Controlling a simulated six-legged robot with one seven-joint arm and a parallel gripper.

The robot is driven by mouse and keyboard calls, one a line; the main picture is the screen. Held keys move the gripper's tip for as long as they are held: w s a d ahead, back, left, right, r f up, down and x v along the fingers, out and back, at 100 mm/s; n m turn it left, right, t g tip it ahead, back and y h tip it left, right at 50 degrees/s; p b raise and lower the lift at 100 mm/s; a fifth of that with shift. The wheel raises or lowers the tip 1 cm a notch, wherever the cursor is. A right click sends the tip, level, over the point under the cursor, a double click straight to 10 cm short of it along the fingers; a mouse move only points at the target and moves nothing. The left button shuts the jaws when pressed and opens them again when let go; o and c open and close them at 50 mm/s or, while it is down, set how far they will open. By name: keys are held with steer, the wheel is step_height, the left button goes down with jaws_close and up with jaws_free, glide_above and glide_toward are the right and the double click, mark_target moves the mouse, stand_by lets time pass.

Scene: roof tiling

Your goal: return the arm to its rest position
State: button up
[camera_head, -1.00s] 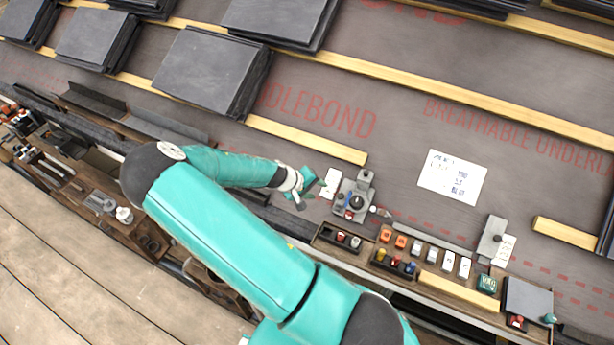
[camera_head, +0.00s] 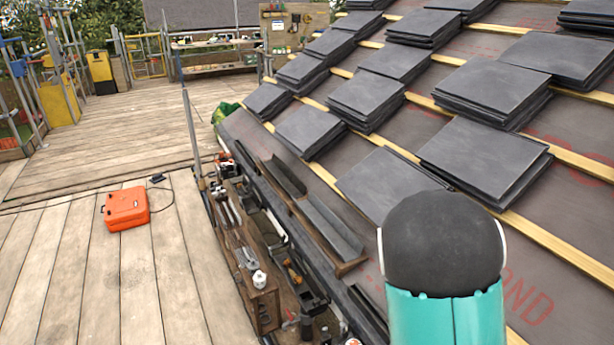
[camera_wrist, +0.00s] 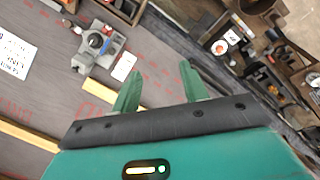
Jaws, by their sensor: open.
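My gripper (camera_wrist: 158,88) shows in the wrist view, with its two green fingers apart and nothing between them. It is above the dark roof underlay, near a small white card (camera_wrist: 124,67) and a grey clamp-like device (camera_wrist: 97,44). In the head view only part of my arm shows, a teal link with a dark rounded joint at the lower right. My gripper is out of the head view.
Stacks of slates (camera_head: 486,160) lie along wooden battens (camera_head: 560,243) on the sloped roof. A tool tray (camera_head: 240,250) runs along the roof edge. An orange case (camera_head: 126,208) sits on the plank deck (camera_head: 90,280), which is largely clear.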

steer(key=s+a+r+n+t, duration=0.1)
steer(key=s+a+r+t, duration=0.1)
steer(key=s+r, duration=0.3)
steer(key=s+a+r+n+t+y, duration=0.1)
steer(key=s+a+r, duration=0.4)
steer(key=r, duration=0.8)
steer(key=s+a+r+n+t+y, duration=0.1)
steer(key=s+a+r, duration=0.3)
steer(key=r, duration=0.6)
steer(key=shift+s+a+t, duration=0.2)
steer(key=shift+s+t, duration=0.6)
steer(key=shift+s, duration=0.4)
